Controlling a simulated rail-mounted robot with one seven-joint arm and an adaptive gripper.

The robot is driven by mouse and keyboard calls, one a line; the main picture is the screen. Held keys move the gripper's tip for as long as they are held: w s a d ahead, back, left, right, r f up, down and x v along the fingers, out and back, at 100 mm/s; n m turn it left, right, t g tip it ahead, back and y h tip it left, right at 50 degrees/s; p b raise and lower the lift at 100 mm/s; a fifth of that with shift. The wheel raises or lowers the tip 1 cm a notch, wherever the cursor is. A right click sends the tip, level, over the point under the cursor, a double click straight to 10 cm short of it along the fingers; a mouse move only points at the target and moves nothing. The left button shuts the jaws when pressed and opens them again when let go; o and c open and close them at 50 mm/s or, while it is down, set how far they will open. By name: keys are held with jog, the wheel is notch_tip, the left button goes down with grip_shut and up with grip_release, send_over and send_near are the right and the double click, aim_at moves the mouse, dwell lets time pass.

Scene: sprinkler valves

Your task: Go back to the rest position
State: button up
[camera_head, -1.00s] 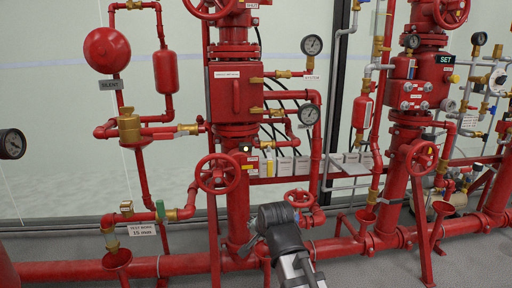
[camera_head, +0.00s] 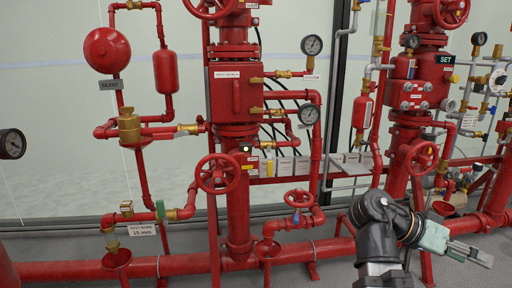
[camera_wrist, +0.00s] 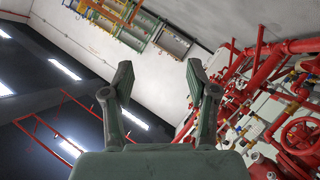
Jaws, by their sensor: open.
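My gripper (camera_head: 472,254) is at the lower right of the head view, in front of the right valve set, pointing right. In the wrist view my gripper (camera_wrist: 158,80) has its two fingers spread wide apart with nothing between them. The left red valve station (camera_head: 236,95) stands upright in the head view, with a red handwheel (camera_head: 218,174) on its front. My gripper is apart from these wheels.
The right valve station (camera_head: 415,90) rises behind my arm, with a handwheel (camera_head: 421,157) on it. A thick red floor pipe (camera_head: 190,263) runs along the bottom. Pressure gauges (camera_head: 312,45) and thin pipes stick out between the stations. The wrist view shows ceiling lights and piping at right.

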jog(key=s+d+r+m+g, duration=0.35)
jog(key=s+d, duration=0.25)
jog(key=s, duration=0.3)
jog(key=w+a+f+n+t+y+p, duration=0.15)
jog(key=w+f+n+t+p, duration=0.25)
jog(key=w+f+n+p, duration=0.7)
jog(key=w+a+f+n+y+p, duration=0.15)
jog(key=a+f+p, duration=0.25)
jog(key=f, duration=0.4)
jog(key=w+a+f+n+y+p, duration=0.1)
jog(key=w+a+f+y+p, duration=0.2)
jog(key=f, duration=0.5)
jog(key=s+a+f+n+y+p, duration=0.3)
jog(key=s+a+f+p, duration=0.5)
jog(key=a+f, duration=0.3)
jog(key=s+a+f+g+y+p, duration=0.1)
jog(key=s+a+p, duration=0.3)
jog(key=s, duration=0.4)
jog(key=s+a+f+g+y+p, duration=0.2)
jog(key=s+a+f+y+p, duration=0.1)
jog(key=s+a, duration=0.4)
jog(key=shift+s+a+n+p, duration=0.3)
jog(key=shift+s+n+p, duration=0.1)
jog(key=shift+s+p, duration=0.2)
